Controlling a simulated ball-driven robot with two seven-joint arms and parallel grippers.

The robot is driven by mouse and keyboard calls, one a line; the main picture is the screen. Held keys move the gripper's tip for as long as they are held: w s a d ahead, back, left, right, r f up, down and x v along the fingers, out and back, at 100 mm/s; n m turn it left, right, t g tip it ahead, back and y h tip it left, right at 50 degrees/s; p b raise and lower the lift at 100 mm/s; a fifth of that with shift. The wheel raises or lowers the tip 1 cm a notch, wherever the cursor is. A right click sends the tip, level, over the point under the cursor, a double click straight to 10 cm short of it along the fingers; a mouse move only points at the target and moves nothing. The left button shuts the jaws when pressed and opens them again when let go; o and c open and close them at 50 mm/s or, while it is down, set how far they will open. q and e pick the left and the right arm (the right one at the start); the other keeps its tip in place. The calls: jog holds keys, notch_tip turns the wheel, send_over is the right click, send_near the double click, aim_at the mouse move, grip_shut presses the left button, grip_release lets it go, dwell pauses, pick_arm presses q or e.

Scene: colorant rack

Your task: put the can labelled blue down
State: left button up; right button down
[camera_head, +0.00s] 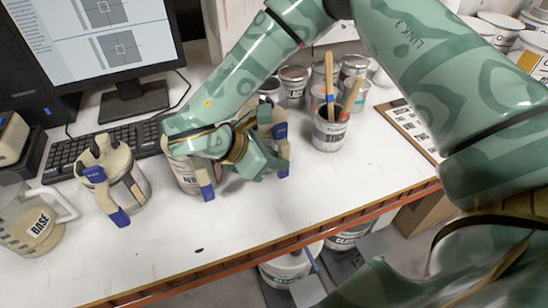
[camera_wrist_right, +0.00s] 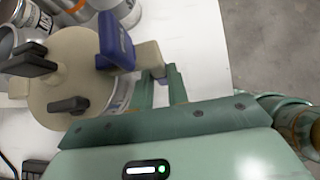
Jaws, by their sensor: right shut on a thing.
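My right gripper (camera_head: 258,160) is low over the white table in the head view, among cans with beige dispenser lids and blue spouts. In the right wrist view its fingers (camera_wrist_right: 162,88) are shut on a beige tab of a can's round lid (camera_wrist_right: 60,88). This lid has black knobs and a blue spout (camera_wrist_right: 115,42). The held can's body and label are mostly hidden, and I cannot tell if it touches the table. A white can (camera_head: 186,178) with hard-to-read lettering stands left of the gripper. Another lidded can (camera_head: 135,188) stands farther left. My left gripper is not in view.
A jug marked BASE (camera_head: 38,228) is at far left. A keyboard (camera_head: 75,153) and monitor (camera_head: 130,97) are behind. Small cans and a brush tin (camera_head: 328,133) stand behind right, near a clipboard (camera_head: 408,118).

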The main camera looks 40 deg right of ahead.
jog(key=c, duration=1.4)
grip_release()
jog(key=shift+o, duration=0.2)
jog(key=p+v, duration=0.1)
jog(key=v, duration=1.1)
jog(key=shift+s+r, duration=0.1)
jog(key=shift+s, duration=0.05)
